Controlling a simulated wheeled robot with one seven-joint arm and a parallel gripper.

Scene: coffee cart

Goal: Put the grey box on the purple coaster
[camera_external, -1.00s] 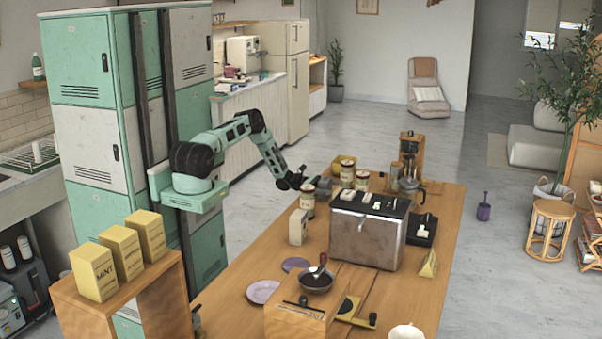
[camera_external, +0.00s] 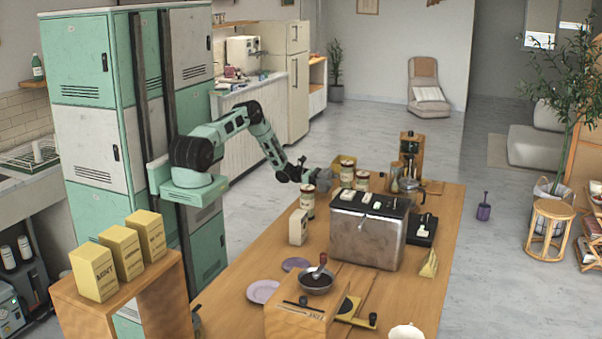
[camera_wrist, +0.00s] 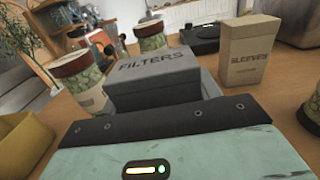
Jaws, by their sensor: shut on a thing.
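The grey box (camera_wrist: 158,76), marked FILTERS, is right in front of my gripper in the wrist view. I cannot tell whether the box is clear of the table. The purple coaster (camera_external: 295,264) lies flat and bare on the table, well nearer the camera than my gripper.
A jar (camera_external: 307,204) and the cream SLEEVES box (camera_external: 298,227) stand between my gripper and the coaster. A yellow bin (camera_external: 344,163) and more jars are close by. A lilac plate (camera_external: 262,291), a bowl (camera_external: 316,283) and a large metal machine (camera_external: 366,235) are near the coaster.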

